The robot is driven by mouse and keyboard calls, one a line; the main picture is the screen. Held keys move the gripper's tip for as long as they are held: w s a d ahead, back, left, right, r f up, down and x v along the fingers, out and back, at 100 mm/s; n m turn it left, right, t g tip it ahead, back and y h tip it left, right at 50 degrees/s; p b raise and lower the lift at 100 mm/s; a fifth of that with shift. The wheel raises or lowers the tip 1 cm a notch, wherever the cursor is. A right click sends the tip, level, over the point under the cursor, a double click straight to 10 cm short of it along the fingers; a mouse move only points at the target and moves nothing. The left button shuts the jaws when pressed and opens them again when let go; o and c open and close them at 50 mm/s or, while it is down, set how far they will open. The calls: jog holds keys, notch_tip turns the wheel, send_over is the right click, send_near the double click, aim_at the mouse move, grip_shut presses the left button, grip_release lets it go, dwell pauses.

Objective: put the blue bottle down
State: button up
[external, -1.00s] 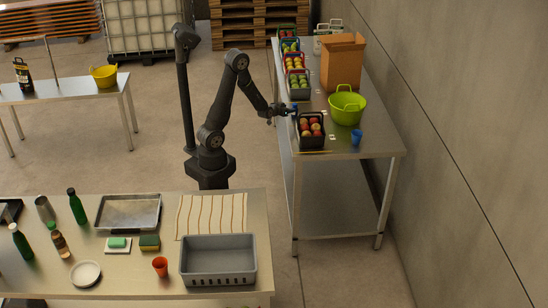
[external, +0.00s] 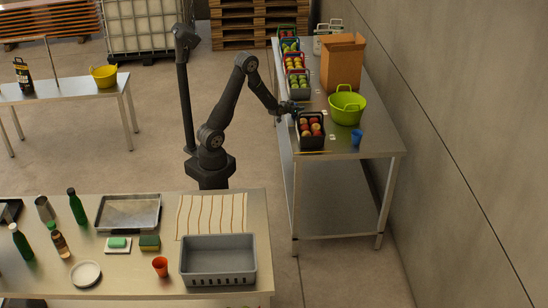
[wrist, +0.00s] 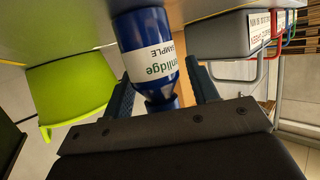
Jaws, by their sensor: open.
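The blue bottle (wrist: 146,52), with a white label reading in part "SAMPLE", fills the upper middle of the wrist view. Its narrower end points down toward my gripper. My gripper (wrist: 163,90) is open, with one blue-grey finger on each side of the bottle's narrow end. A gap shows beside the right finger; whether the left finger touches the bottle I cannot tell. In the external view my gripper (external: 290,108) is low at the left edge of the steel side table (external: 350,146), just behind the nearest fruit crate. The bottle cannot be made out there.
The near crate of red fruit (external: 311,143) is close to my gripper, and a crate of green fruit (external: 298,97) stands behind it. A lime-green tub (external: 347,108), a blue cup (external: 356,137) and a cardboard box (external: 342,68) stand to the right.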

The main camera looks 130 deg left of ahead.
jog(key=c, duration=1.1)
grip_shut()
